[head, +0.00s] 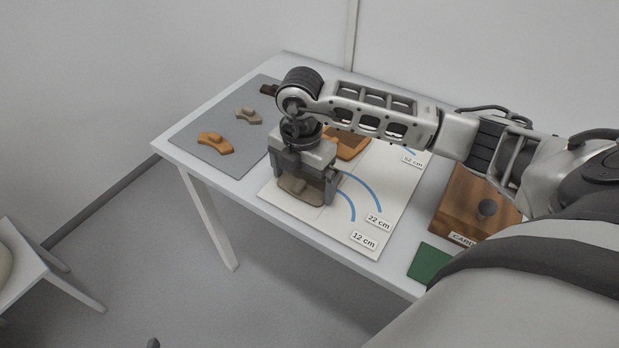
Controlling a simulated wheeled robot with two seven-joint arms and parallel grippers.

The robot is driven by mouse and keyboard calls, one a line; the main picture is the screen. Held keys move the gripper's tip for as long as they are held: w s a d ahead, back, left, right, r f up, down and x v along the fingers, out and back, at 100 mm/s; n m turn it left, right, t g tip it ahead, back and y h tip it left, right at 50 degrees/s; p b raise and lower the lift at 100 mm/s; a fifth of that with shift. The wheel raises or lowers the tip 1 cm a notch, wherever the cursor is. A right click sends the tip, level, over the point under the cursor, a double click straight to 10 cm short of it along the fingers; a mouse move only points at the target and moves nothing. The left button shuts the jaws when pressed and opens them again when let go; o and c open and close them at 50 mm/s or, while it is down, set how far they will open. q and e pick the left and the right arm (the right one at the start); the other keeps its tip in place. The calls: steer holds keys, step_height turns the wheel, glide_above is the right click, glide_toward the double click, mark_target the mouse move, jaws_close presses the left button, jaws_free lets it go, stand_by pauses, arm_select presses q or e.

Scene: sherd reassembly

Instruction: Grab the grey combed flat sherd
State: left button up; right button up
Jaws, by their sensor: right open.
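My right gripper (305,192) points down over the white sheet, open, with its fingers on either side of a flat grey-brown sherd (298,187). The gripper partly hides this sherd, and I cannot make out combing on it. I cannot tell whether the fingers touch it. A smaller grey-beige piece (248,116) lies on the grey mat (212,124), apart from the gripper. My left gripper is not in view.
An orange-brown sherd (215,143) lies on the mat. Another orange-brown piece (352,146) is behind my gripper. The white sheet (385,190) has blue arcs and labels. A wooden box (462,207) and green pad (431,262) are at the right.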

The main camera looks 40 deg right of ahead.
steer(key=c, duration=0.7)
